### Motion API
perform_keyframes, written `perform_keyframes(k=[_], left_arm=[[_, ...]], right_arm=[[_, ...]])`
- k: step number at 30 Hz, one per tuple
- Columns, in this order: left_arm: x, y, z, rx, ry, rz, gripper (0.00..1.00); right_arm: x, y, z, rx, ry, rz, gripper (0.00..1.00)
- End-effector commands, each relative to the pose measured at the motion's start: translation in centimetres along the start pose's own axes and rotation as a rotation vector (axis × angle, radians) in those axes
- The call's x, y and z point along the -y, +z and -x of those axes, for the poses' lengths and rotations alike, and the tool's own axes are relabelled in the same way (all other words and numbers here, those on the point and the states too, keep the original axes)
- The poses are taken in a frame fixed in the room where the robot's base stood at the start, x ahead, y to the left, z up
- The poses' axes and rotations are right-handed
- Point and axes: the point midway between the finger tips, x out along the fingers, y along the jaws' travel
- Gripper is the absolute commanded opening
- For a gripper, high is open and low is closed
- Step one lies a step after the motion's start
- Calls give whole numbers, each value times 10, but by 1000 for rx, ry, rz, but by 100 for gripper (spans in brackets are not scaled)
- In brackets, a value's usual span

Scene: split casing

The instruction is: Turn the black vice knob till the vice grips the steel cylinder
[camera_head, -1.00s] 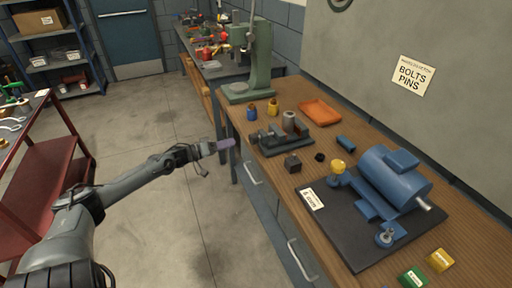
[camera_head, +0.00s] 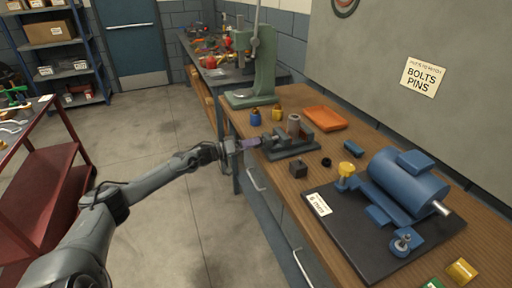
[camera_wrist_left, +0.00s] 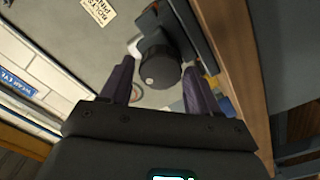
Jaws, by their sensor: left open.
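The grey vice (camera_head: 290,149) lies on the wooden bench near its left edge. The steel cylinder (camera_head: 294,124) stands upright at the vice; I cannot tell whether the jaws touch it. The black vice knob (camera_head: 266,139) points left, towards my left gripper (camera_head: 252,143). In the left wrist view the knob (camera_wrist_left: 160,68) shows large, end on, between the two purple fingers of my left gripper (camera_wrist_left: 158,80). The fingers are open, with visible gaps on both sides of the knob. My right gripper is not in view.
A small dark block (camera_head: 298,169) and a black ring (camera_head: 326,162) lie in front of the vice. Blue (camera_head: 256,117) and yellow (camera_head: 277,114) pieces and an orange tray (camera_head: 325,118) lie behind. A blue motor (camera_head: 408,182) sits on a dark plate at right.

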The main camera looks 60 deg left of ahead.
Motion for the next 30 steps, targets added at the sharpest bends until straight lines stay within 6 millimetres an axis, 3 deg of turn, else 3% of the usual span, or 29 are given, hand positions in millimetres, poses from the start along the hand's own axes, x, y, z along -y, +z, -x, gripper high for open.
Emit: perform_keyframes(k=[9, 24, 30], left_arm=[[1, 0, -20, -1, 0, 0, 61], [0, 0, -24, 0, -1, 1, 61], [0, 0, -24, 0, -1, 0, 32]], right_arm=[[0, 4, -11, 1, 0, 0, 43], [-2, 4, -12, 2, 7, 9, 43], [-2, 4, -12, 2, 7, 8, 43]])
